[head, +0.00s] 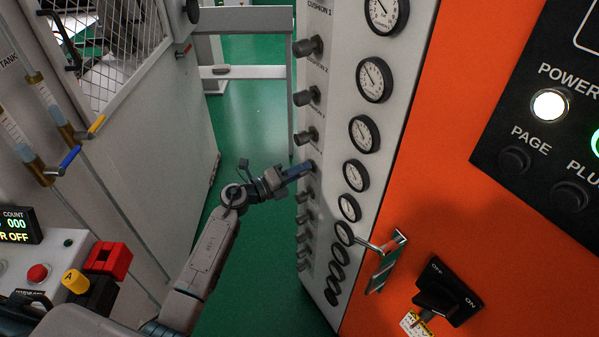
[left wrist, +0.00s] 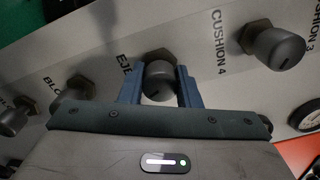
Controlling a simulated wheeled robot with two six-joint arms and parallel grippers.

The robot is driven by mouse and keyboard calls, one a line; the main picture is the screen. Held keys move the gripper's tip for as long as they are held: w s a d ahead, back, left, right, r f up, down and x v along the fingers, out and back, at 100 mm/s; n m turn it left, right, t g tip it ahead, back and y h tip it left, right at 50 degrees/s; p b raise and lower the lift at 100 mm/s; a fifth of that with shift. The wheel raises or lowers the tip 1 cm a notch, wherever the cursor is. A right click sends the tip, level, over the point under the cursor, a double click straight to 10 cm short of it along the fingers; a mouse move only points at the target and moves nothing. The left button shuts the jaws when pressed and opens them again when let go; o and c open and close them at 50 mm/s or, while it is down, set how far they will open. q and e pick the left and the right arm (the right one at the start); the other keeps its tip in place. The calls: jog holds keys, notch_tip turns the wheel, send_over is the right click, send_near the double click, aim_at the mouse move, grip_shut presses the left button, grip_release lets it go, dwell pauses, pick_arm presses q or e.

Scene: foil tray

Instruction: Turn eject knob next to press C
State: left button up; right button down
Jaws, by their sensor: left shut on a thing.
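My left gripper (head: 306,169) reaches a column of dark knobs on the grey panel (head: 318,60). In the left wrist view, its two blue fingers (left wrist: 160,84) stand on either side of one round dark knob (left wrist: 159,82) and are shut on it. The label beside this knob is partly hidden by a finger, so I cannot read it fully. The neighbouring label to the right reads CUSHION 4, near another knob (left wrist: 275,47). On the other side is a further knob (left wrist: 80,87). I see no press letter C. My right gripper is not in view.
Round gauges (head: 373,79) run beside the knobs. A metal handle (head: 385,262) sticks out from the orange cabinet (head: 420,180), above an ON/OFF switch (head: 447,290). A mesh-fronted grey cabinet (head: 150,120) stands at left. Green floor (head: 255,240) lies open between.

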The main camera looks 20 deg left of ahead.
pick_arm(q)
jog(key=shift+f, duration=0.15)
jog(key=o, duration=1)
jog(key=shift+b+v, duration=1.65)
jog(key=shift+v, duration=3.8)
